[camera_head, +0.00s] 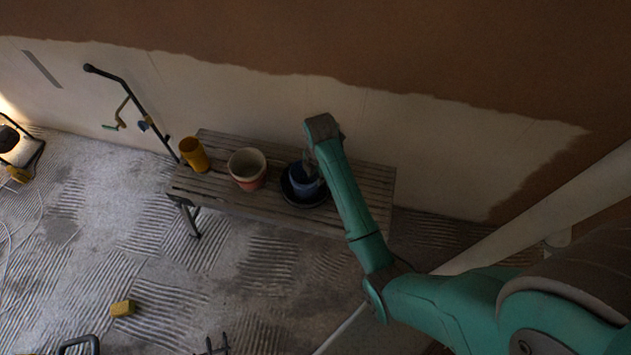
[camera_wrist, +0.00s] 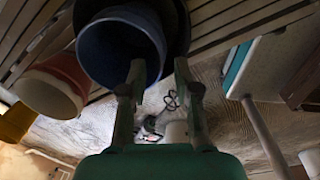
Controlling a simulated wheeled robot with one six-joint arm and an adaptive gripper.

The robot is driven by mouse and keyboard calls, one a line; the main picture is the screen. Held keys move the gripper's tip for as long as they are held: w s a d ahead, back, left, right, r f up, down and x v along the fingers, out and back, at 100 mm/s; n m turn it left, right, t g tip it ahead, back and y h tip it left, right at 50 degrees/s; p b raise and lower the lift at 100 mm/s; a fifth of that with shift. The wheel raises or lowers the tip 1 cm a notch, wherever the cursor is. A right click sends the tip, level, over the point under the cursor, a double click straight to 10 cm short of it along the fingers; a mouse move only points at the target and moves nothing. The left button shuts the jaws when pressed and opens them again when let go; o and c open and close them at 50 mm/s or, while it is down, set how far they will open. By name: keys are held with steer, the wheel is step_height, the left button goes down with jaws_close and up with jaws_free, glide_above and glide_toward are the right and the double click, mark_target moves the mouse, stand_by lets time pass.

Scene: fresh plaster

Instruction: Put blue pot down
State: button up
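The blue pot (camera_head: 304,183) stands on the bench in a dark round saucer (camera_head: 318,201), partly hidden by my arm in the head view. In the wrist view the blue pot (camera_wrist: 105,52) shows its open mouth, with the dark saucer (camera_wrist: 181,30) behind it. My gripper (camera_wrist: 160,64) is at the pot's rim. Its left finger overlaps the pot's mouth and its right finger is outside the wall. The fingers are apart, with a visible gap between the rim and the right finger. In the head view the fingertips are hard to make out.
The slatted wooden bench (camera_head: 353,178) also carries a white and terracotta pot (camera_head: 247,169) and a yellow cup (camera_head: 194,155) to the left. A black pipe (camera_head: 137,105) leans beside the bench. A yellow block (camera_head: 123,308) lies on the ridged floor. The bench's right end is bare.

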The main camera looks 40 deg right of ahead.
steer(key=shift+s+r, duration=0.1)
steer(key=shift+r, duration=2.1)
steer(key=s+a+f+m+t, duration=0.3)
steer(key=s+a+f+m, duration=0.2)
steer(key=s+a+f, duration=0.25)
steer(key=s+a+m+t+h, duration=0.1)
steer(key=s+a+m+t, duration=0.35)
steer(key=s, duration=0.55)
steer(key=s+a+r+m+t, duration=0.1)
steer(key=s+r+m+t, duration=0.1)
steer(key=s+r, duration=0.3)
steer(key=s+a+r+m+t, duration=0.2)
steer(key=s+r+m, duration=0.2)
steer(key=r, duration=0.7)
steer(key=s+a+r+m+t+y, duration=0.1)
steer(key=s+a+r+m+t, duration=0.1)
steer(key=s+r, duration=0.6)
steer(key=shift+m+t, duration=0.35)
steer(key=shift+m, duration=0.4)
